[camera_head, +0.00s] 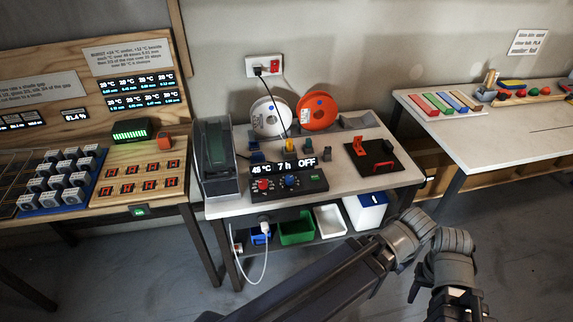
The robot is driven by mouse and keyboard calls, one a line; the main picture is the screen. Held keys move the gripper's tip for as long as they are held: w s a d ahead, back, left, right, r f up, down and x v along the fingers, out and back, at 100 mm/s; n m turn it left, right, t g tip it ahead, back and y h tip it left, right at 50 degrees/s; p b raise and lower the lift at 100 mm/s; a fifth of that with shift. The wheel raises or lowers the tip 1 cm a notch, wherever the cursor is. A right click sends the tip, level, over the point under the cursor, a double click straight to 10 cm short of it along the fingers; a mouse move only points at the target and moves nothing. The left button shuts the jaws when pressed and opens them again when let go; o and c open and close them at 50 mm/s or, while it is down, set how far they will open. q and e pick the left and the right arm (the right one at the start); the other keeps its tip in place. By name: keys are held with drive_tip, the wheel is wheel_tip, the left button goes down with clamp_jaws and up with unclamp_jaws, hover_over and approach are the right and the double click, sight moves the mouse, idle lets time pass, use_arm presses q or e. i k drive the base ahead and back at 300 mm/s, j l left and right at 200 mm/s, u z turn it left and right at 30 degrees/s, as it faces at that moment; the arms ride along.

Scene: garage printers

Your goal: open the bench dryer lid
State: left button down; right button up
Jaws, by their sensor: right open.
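The bench dryer's dark control panel (290,184) is on the middle table, with a red and a blue knob and a display reading 45 °C, 7 h and OFF. A tall, dark see-through box (217,160) stands at its left end. I cannot tell which part is the lid or how it stands. My right gripper (445,290) is at the bottom right, in front of and below the tabletop, apart from the dryer. It is open, and its fingertips are hard to make out.
White (271,117) and orange (317,108) spools stand behind the dryer. A black plate (372,157) with red parts lies on the table's right. Green (296,229) and white bins are below. A printed-parts bench is left; another table (500,130) is right.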

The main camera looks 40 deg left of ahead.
sight(214, 150)
drive_tip(key=u, duration=1.9)
drive_tip(key=i+j+u, duration=0.3)
drive_tip(key=i, duration=0.2)
